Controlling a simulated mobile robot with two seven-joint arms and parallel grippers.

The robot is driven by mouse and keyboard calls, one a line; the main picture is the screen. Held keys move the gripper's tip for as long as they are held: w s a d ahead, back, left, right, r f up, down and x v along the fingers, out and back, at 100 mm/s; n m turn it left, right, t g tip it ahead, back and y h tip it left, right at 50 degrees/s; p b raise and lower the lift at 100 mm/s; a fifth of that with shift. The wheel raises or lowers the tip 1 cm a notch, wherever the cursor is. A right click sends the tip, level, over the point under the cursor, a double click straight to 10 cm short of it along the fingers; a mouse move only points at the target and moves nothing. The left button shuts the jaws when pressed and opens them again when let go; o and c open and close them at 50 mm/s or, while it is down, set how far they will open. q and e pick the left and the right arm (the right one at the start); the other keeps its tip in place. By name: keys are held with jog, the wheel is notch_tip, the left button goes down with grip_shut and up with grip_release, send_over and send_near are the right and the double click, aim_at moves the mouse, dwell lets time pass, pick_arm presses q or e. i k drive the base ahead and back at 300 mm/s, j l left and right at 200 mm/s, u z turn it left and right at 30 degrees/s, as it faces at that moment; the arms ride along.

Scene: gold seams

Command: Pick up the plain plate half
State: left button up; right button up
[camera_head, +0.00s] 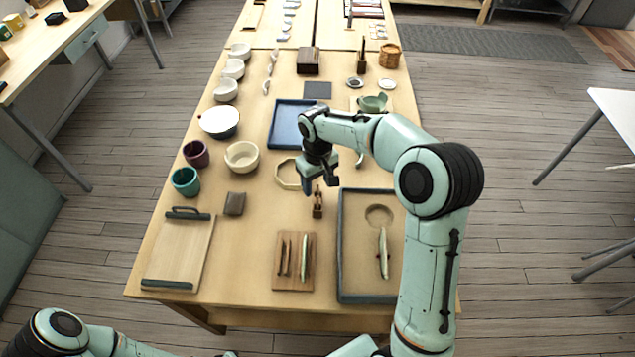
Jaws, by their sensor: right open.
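A thin pale-green piece (304,257) stands or lies along a wooden rack board (281,280) at the front middle of the table, beside dark slots or strips. A similar pale piece (383,252) is in the blue-grey framed tray (343,270) to its right. Both look like plate halves seen nearly edge-on; I cannot tell which is the plain one. My right gripper (320,186) is open and empty, pointing down above the table, behind the rack and left of the tray's far end. My left arm shows at the lower left, its gripper out of the picture.
A small wooden stand (318,205) is just below my right gripper, close to an octagonal ring (287,174). A blue tray (283,130) lies farther back, partly behind my arm. Bowls, including a cream one (242,156), line the left. A handled wooden tray (180,250) is front left.

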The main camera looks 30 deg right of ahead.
aim_at(382, 245)
jog(key=k+j, duration=0.8)
jog(key=k, duration=0.05)
